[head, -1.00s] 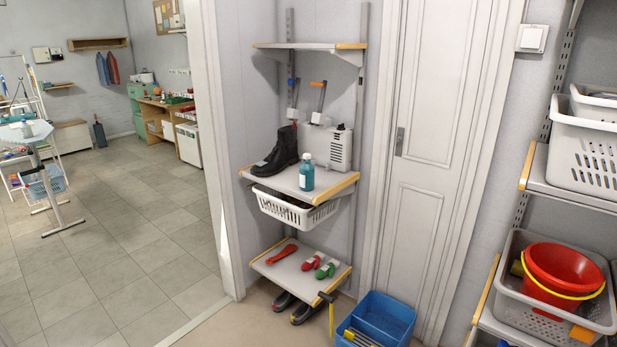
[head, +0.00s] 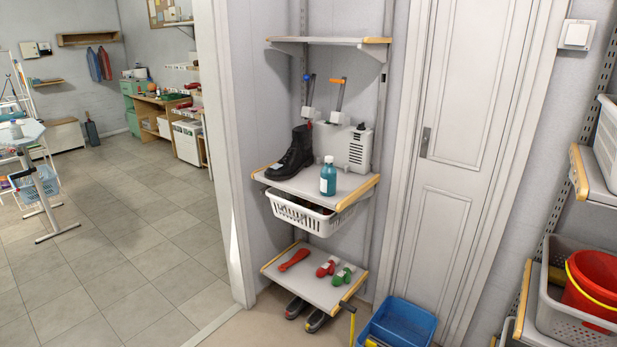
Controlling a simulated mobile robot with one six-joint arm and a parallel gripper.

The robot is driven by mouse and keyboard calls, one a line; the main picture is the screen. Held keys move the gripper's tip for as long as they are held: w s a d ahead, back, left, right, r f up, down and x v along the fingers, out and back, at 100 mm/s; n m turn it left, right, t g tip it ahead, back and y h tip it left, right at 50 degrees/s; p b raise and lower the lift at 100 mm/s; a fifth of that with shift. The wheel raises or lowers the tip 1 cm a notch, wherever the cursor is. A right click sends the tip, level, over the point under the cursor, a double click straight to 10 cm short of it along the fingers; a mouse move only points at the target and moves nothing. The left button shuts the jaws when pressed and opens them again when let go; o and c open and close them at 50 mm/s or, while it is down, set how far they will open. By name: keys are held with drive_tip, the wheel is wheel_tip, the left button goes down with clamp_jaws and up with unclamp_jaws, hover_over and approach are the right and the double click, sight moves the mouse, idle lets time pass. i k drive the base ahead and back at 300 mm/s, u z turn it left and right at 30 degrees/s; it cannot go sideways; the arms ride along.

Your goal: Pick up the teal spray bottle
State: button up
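A teal bottle (head: 328,180) with a white cap and a pale label stands upright on the middle shelf (head: 297,184) of the narrow wall rack, near its front edge. No spray trigger can be made out on it. A black boot (head: 292,155) stands to its left on the same shelf. A pale grey vented box (head: 352,150) is behind it. My gripper is not in view.
A white basket (head: 300,214) hangs under the middle shelf. The lower shelf (head: 312,287) holds red and green items. A blue bin (head: 405,325) is on the floor, right of the rack. Open tiled floor (head: 130,215) lies left, through the doorway.

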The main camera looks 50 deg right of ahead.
sight(329, 174)
drive_tip(key=i, duration=1.15)
drive_tip(key=z, duration=0.05)
